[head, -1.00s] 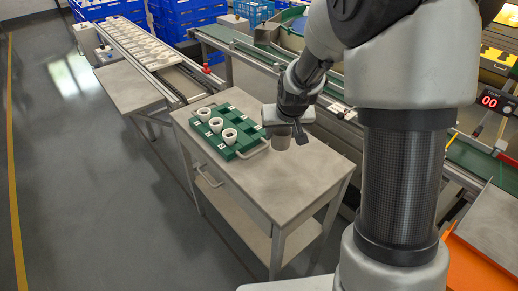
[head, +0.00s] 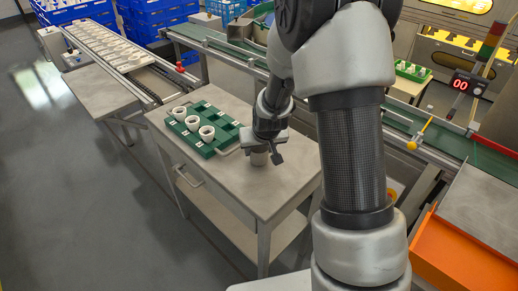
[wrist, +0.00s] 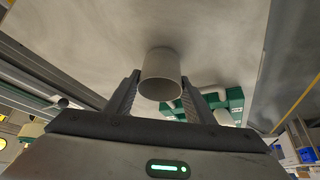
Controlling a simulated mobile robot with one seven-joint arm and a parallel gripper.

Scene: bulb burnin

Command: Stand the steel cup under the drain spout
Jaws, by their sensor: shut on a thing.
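The steel cup (head: 259,158), a plain grey cylinder, is between the jaws of my gripper (head: 268,146), over the right part of the grey work table (head: 235,190). In the wrist view the cup (wrist: 161,72) is held between both fingers of my gripper (wrist: 160,90), its round opening toward the camera's lower side. The fingers are shut on it. I cannot tell whether its base touches the table. My arm covers part of the area behind it. I cannot make out the drain spout in either view.
A green tray (head: 224,139) with several white cups (head: 207,133) stands left of my gripper. A conveyor (head: 440,155) runs behind the table. The table's front is clear.

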